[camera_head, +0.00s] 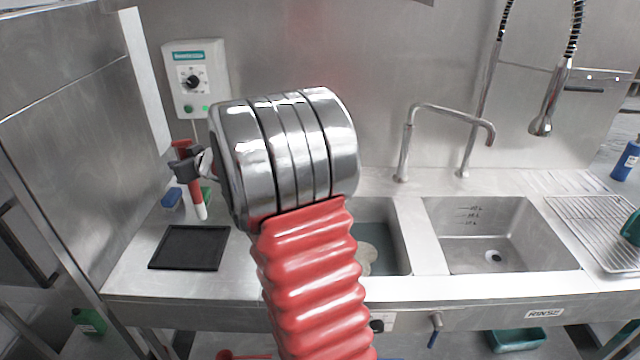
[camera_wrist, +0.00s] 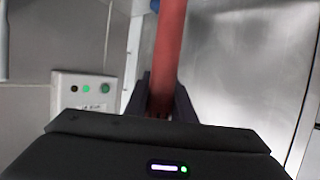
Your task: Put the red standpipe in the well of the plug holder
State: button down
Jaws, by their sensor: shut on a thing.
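The red standpipe (camera_head: 195,188) is a red tube with a whitish lower end, held nearly upright and slightly tilted above the left end of the counter. My gripper (camera_head: 186,170) is shut around it, with red showing above and below the dark jaws. In the wrist view the red standpipe (camera_wrist: 170,45) runs between the two dark fingers of my gripper (camera_wrist: 160,98). Behind its lower end are a small blue piece (camera_head: 172,197) and a green piece (camera_head: 206,195). I cannot clearly make out the plug holder or its well there.
A black mat (camera_head: 190,248) lies on the counter in front. A control box (camera_head: 196,80) is on the back wall. A sink basin (camera_head: 490,240), a tap (camera_head: 450,110) and a wire rack (camera_head: 600,230) are to the right. My arm hides part of the left basin (camera_head: 385,250).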

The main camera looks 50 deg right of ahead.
jog(key=s+d+r+m+g+h, duration=0.1)
jog(key=s+d+m+h, duration=0.1)
jog(key=d, duration=1.3)
jog(key=s+d+r+m+g+h, duration=0.1)
jog(key=s+d+m+h, duration=0.2)
jog(key=d, duration=1.2)
jog(key=s+d+r+m+g+h, duration=0.1)
jog(key=s+d+m+h, duration=0.1)
jog(key=d, duration=1.3)
jog(key=s+h, duration=0.1)
jog(key=s, duration=0.1)
jog(key=shift+s+r+m+h, duration=0.2)
jog(key=shift+s+m+h, duration=0.15)
jog(key=shift+m+h, duration=0.05)
jog(key=shift+f, duration=0.15)
notch_tip(320, 180, down, 6)
jog(key=shift+a+f, duration=0.1)
jog(key=shift+f, duration=1.8)
